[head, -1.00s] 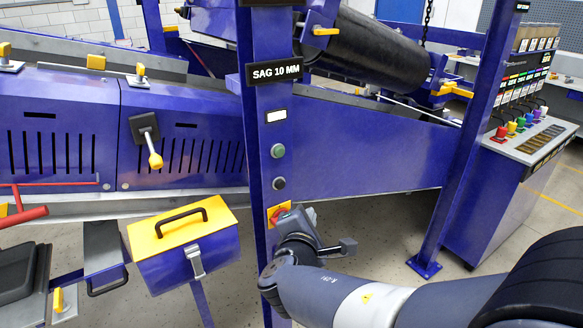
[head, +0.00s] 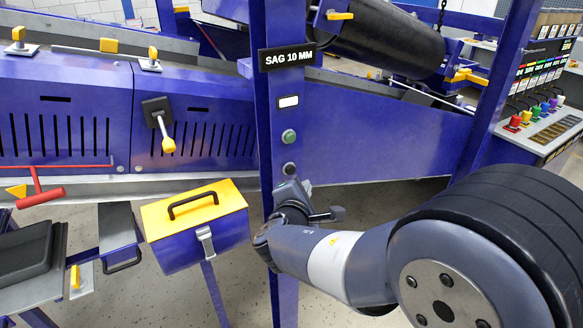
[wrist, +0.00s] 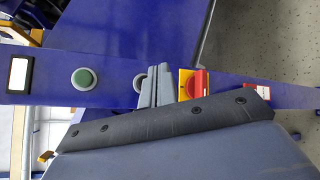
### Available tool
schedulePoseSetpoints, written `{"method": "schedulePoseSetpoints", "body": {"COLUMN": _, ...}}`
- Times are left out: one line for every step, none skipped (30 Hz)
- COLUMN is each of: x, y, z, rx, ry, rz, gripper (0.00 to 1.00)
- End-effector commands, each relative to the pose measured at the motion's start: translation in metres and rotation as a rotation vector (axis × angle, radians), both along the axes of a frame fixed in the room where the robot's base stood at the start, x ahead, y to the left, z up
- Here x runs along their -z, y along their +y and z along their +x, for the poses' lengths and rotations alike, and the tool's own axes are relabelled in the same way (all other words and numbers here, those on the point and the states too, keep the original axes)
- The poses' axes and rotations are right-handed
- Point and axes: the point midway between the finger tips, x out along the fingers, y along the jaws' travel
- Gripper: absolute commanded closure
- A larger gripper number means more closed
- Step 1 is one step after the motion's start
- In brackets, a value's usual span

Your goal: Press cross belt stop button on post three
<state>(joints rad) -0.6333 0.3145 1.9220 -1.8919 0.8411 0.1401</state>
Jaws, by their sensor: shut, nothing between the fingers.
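The blue post (head: 262,110) with the "SAG 10 MM" sign (head: 286,59) stands in the middle of the head view. It carries a white plate (head: 288,101), a green button (head: 289,136) and a dark button (head: 289,167) below it. The wrist view shows the green button (wrist: 84,79), the grey rim of the other button (wrist: 138,81) and a red knob on a yellow plate (wrist: 199,84). My gripper (head: 293,189) is shut and empty, just below the dark button in the head view. Its fingers (wrist: 157,84) partly cover that button in the wrist view; contact cannot be told.
A yellow-topped blue box (head: 195,222) with a black handle stands left of the post. A blue conveyor side (head: 380,145) lies behind it. A console (head: 545,130) with coloured knobs is at the right. Open floor shows below the conveyor.

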Motion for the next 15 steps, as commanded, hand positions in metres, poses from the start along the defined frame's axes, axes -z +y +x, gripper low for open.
{"method": "schedulePoseSetpoints", "body": {"x": -0.001, "y": 0.004, "z": 0.006, "rx": 0.001, "ry": 0.002, "rz": -0.002, "gripper": 1.00}}
{"method": "schedulePoseSetpoints", "body": {"x": -0.001, "y": 0.006, "z": 0.009, "rx": 0.001, "ry": 0.002, "rz": -0.002, "gripper": 1.00}}
{"method": "schedulePoseSetpoints", "body": {"x": 0.001, "y": 0.009, "z": 0.013, "rx": 0.001, "ry": -0.001, "rz": 0.001, "gripper": 1.00}}
{"method": "schedulePoseSetpoints", "body": {"x": 0.001, "y": 0.010, "z": 0.016, "rx": 0.001, "ry": -0.001, "rz": 0.001, "gripper": 1.00}}
{"method": "schedulePoseSetpoints", "body": {"x": 0.001, "y": 0.012, "z": 0.018, "rx": 0.001, "ry": -0.002, "rz": 0.001, "gripper": 1.00}}
{"method": "schedulePoseSetpoints", "body": {"x": 0.001, "y": 0.014, "z": 0.021, "rx": 0.001, "ry": 0.000, "rz": 0.000, "gripper": 1.00}}
{"method": "schedulePoseSetpoints", "body": {"x": 0.001, "y": 0.015, "z": 0.023, "rx": 0.001, "ry": 0.000, "rz": 0.000, "gripper": 1.00}}
{"method": "schedulePoseSetpoints", "body": {"x": 0.001, "y": 0.016, "z": 0.024, "rx": 0.001, "ry": 0.000, "rz": 0.000, "gripper": 1.00}}
{"method": "schedulePoseSetpoints", "body": {"x": 0.001, "y": 0.017, "z": 0.026, "rx": 0.001, "ry": -0.001, "rz": 0.001, "gripper": 1.00}}
{"method": "schedulePoseSetpoints", "body": {"x": 0.001, "y": 0.018, "z": 0.027, "rx": 0.001, "ry": -0.001, "rz": 0.001, "gripper": 1.00}}
{"method": "schedulePoseSetpoints", "body": {"x": 0.001, "y": 0.019, "z": 0.028, "rx": 0.001, "ry": -0.001, "rz": 0.001, "gripper": 1.00}}
{"method": "schedulePoseSetpoints", "body": {"x": 0.001, "y": 0.019, "z": 0.029, "rx": 0.001, "ry": -0.001, "rz": 0.001, "gripper": 1.00}}
{"method": "schedulePoseSetpoints", "body": {"x": 0.001, "y": 0.019, "z": 0.029, "rx": 0.001, "ry": -0.001, "rz": 0.001, "gripper": 1.00}}
{"method": "schedulePoseSetpoints", "body": {"x": 0.001, "y": 0.020, "z": 0.030, "rx": 0.001, "ry": -0.001, "rz": 0.001, "gripper": 1.00}}
{"method": "schedulePoseSetpoints", "body": {"x": 0.000, "y": 0.020, "z": 0.030, "rx": 0.001, "ry": -0.001, "rz": 0.001, "gripper": 1.00}}
